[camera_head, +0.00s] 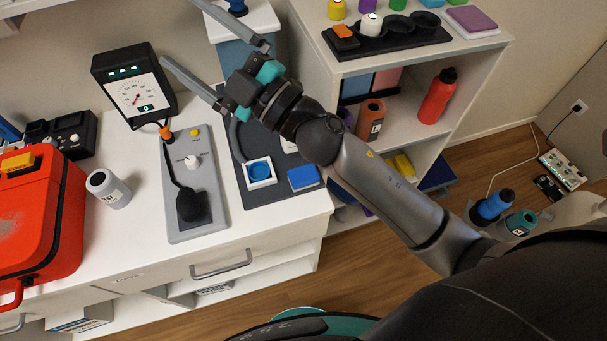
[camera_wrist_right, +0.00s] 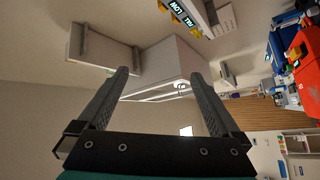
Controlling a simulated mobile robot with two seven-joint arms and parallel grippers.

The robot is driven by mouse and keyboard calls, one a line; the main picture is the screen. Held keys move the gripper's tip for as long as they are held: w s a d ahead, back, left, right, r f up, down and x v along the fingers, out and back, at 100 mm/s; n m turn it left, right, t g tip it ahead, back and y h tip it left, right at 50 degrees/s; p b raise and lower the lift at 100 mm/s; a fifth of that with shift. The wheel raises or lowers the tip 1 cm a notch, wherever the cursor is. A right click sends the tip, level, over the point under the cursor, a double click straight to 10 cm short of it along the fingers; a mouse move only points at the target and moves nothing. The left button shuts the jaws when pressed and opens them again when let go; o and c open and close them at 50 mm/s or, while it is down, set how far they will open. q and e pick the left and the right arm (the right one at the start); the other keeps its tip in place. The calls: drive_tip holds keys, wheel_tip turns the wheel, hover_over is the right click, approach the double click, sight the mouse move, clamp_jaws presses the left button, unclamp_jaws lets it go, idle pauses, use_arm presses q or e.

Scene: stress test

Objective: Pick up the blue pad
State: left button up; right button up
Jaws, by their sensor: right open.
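A flat blue rectangular pad (camera_head: 303,177) lies on the dark grey mat (camera_head: 290,197) near the right front edge of the white counter. Just left of it is a white square holder with a round blue disc (camera_head: 260,170); I cannot tell which blue piece the task names. My right gripper (camera_head: 176,29) is open and empty, raised over the back of the counter and well apart from both, pointing to the upper left. My left gripper is not in view.
A white shelf (camera_head: 440,60) with bottles is at the right.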

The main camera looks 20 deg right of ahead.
drive_tip(key=s+a+n+g+y, duration=0.5)
drive_tip(key=a+n+g, duration=0.1)
drive_tip(key=n+g, duration=0.35)
drive_tip(key=n+g+h, duration=0.7)
drive_tip(key=n+h, duration=0.1)
drive_tip(key=h, duration=1.2)
hover_over(304, 174)
wheel_tip(304, 174, down, 27)
drive_tip(key=shift+f, duration=3.1)
